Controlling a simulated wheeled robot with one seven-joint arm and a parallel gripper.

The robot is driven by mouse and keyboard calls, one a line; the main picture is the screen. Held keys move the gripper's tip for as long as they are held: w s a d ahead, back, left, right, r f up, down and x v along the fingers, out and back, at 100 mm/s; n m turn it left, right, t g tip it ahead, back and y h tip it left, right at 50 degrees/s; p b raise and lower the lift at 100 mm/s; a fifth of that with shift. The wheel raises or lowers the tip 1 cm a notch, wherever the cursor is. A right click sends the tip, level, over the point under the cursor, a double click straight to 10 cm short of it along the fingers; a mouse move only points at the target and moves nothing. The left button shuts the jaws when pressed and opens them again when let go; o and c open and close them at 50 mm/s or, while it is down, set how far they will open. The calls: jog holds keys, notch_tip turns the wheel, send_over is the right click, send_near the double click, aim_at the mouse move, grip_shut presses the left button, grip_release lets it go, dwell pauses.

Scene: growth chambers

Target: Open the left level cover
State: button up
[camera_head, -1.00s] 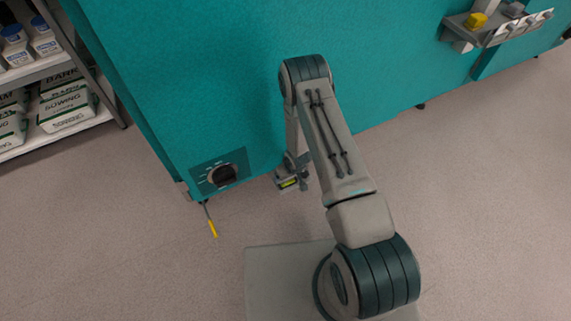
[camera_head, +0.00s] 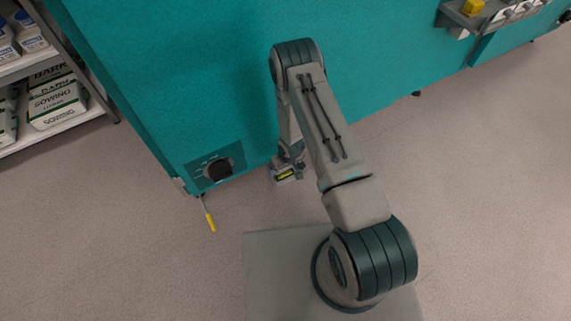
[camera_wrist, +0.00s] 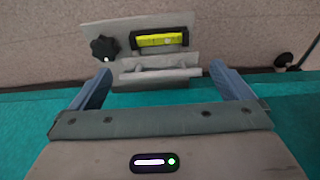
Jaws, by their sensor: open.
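The level unit (camera_wrist: 122,32) is a grey plate with a yellow-green vial (camera_wrist: 160,39) in a dark frame and a black knob (camera_wrist: 104,48) at its left. A pale grey flap-like piece with short posts (camera_wrist: 160,75) lies nearest me; I cannot tell if this is the cover. In the wrist view my gripper (camera_wrist: 165,85) is open, its two blue-grey fingers apart on either side of this near piece, with no clear contact. In the head view the vial (camera_head: 286,174) shows low by the teal chamber (camera_head: 190,70), and my arm hides most of the gripper.
A dial panel (camera_head: 217,170) sits at the chamber's lower left corner, with a yellow-handled tool (camera_head: 210,222) below it. A shelf with bags (camera_head: 55,102) stands at left. A grey ledge (camera_head: 465,18) juts out at upper right. Floor at right is clear.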

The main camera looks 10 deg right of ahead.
jog(key=p+v, duration=0.3)
jog(key=v, duration=1)
jog(key=shift+r+p, duration=0.35)
jog(key=shift+r, duration=0.05)
jog(key=shift+s+d, duration=0.1)
jog(key=shift+d, duration=0.05)
jog(key=d+r+m+p, duration=0.15)
jog(key=r+p, duration=0.25)
jog(key=r, duration=0.9)
jog(key=d+r+h+p, duration=0.15)
jog(key=r+p, duration=0.25)
jog(key=r, duration=0.8)
jog(key=d+r+m+p, duration=0.1)
jog(key=d+r+p, duration=0.15)
jog(key=r, duration=1.05)
jog(key=s+r+p, duration=0.4)
jog(key=s+r, duration=0.2)
jog(key=r, duration=0.3)
jog(key=s+d+r+m+p, duration=0.1)
jog(key=s+r+p, duration=0.3)
jog(key=r, duration=0.6)
jog(key=s+r+m+p, duration=0.1)
jog(key=s+r+p, duration=0.3)
jog(key=s+r, duration=0.5)
jog(key=shift+d+r+t+y, duration=0.25)
jog(key=shift+d+t+y, duration=0.05)
jog(key=shift+d+y, duration=0.1)
jog(key=shift+w, duration=0.1)
